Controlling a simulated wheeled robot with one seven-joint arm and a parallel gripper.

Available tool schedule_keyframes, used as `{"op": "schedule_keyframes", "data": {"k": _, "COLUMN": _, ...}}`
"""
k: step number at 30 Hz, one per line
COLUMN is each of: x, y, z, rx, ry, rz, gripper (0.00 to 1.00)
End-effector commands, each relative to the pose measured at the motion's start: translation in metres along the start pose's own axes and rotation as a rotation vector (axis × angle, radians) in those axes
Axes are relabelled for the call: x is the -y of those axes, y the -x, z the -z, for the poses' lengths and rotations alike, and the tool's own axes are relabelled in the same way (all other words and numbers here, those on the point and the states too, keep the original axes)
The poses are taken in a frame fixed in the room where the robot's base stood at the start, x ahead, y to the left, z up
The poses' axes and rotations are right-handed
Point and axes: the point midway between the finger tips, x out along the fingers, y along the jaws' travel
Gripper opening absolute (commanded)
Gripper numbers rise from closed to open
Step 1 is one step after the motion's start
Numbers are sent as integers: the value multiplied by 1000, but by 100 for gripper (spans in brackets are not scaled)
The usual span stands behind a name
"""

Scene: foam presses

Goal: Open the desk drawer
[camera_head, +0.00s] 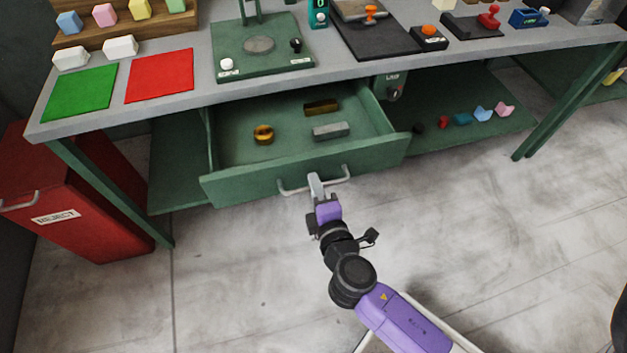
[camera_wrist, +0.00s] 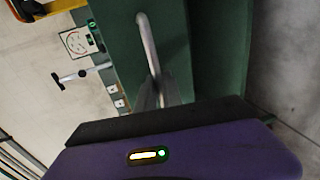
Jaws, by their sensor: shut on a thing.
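The green desk drawer (camera_head: 240,184) stands pulled out from under the grey-topped desk, and its inside shows. In it lie a brass-coloured ring (camera_head: 263,134), a dark yellow block (camera_head: 321,107) and a grey block (camera_head: 331,131). A pale bar handle (camera_head: 296,188) runs along the drawer front. My gripper (camera_head: 316,184) is shut on this handle near its middle. In the wrist view the handle (camera_wrist: 146,42) passes down between the grey fingers (camera_wrist: 158,95). The exact contact is partly hidden by the fingers.
A red reject bin (camera_head: 75,200) stands left of the drawer. The desk top (camera_head: 205,80) overhangs the drawer's back. A green lower shelf (camera_head: 455,145) with several small coloured pieces is at right. The floor in front is clear apart from my arm.

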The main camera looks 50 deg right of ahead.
Motion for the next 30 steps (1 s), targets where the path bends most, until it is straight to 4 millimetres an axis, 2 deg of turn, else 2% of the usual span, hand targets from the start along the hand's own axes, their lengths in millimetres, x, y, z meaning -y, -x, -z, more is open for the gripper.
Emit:
{"op": "schedule_keyframes", "data": {"k": 7, "x": 1, "y": 0, "z": 0, "rx": 1, "ry": 0, "rz": 1, "gripper": 0}}
{"op": "schedule_keyframes", "data": {"k": 8, "x": 1, "y": 0, "z": 0, "rx": 1, "ry": 0, "rz": 1, "gripper": 15}}
{"op": "schedule_keyframes", "data": {"k": 10, "x": 1, "y": 0, "z": 0, "rx": 1, "ry": 0, "rz": 1, "gripper": 28}}
{"op": "schedule_keyframes", "data": {"k": 11, "x": 0, "y": 0, "z": 0, "rx": 1, "ry": 0, "rz": 1, "gripper": 32}}
{"op": "schedule_keyframes", "data": {"k": 22, "x": 1, "y": 4, "z": 0, "rx": -1, "ry": 1, "rz": 1, "gripper": 32}}
{"op": "schedule_keyframes", "data": {"k": 30, "x": 3, "y": 44, "z": 0, "rx": -2, "ry": 0, "rz": 3, "gripper": 32}}
